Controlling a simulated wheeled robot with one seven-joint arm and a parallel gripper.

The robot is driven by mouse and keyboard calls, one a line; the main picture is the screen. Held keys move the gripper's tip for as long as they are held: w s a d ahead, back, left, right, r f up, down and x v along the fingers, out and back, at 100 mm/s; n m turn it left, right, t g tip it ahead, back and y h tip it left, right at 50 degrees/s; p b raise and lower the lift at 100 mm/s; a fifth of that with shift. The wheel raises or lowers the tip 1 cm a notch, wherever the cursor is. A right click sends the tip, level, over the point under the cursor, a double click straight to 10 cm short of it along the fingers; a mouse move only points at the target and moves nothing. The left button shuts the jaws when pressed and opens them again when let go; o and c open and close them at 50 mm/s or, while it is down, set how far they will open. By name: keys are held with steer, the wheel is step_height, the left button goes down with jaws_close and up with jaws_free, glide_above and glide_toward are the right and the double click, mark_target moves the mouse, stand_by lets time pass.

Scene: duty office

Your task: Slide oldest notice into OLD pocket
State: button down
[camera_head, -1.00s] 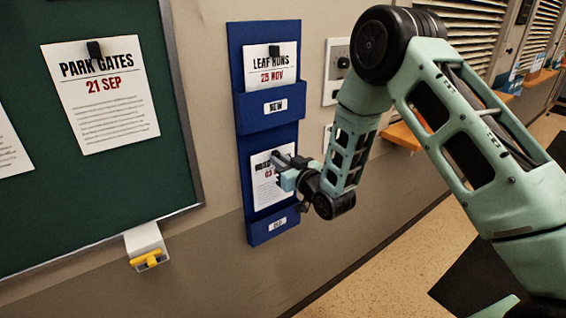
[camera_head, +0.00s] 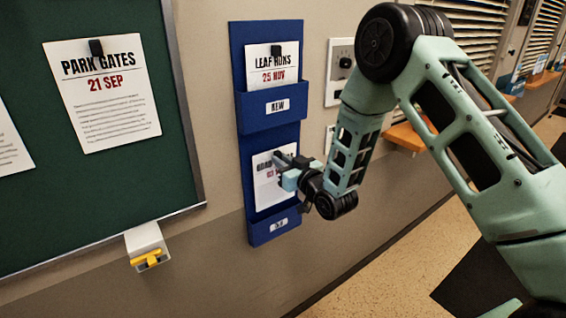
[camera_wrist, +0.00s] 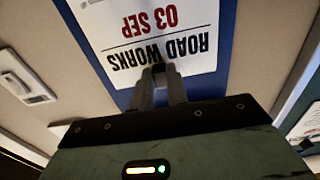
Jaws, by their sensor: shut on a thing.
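The ROAD WORKS 03 SEP notice (camera_head: 266,188) is at the lower OLD pocket (camera_head: 274,227) of the blue wall holder (camera_head: 240,60). Its lower edge meets the pocket's front; how deep it sits inside I cannot tell. My gripper (camera_head: 288,166) is shut on the top edge of this notice, at a dark clip. In the wrist view the notice (camera_wrist: 160,35) appears upside down, with the fingers (camera_wrist: 160,80) at its top edge. The LEAF RUNS 25 NOV notice (camera_head: 264,69) stands in the upper NEW pocket (camera_head: 272,107).
A green board (camera_head: 110,190) at left carries the PARK GATES 21 SEP notice (camera_head: 110,110) and part of another notice (camera_head: 10,145). A white box with a yellow lever (camera_head: 147,258) sits below it. A wall panel (camera_head: 338,85) and orange ledge (camera_head: 405,137) are at right.

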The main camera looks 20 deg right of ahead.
mark_target(276, 188)
steer(key=shift+f, duration=0.2)
steer(key=shift+f+b, duration=5.4)
steer(key=shift+f, duration=0.05)
steer(key=c, duration=1.3)
jaws_free()
steer(key=p+v, duration=0.4)
steer(key=v, duration=1.3)
steer(key=shift+s, duration=0.2)
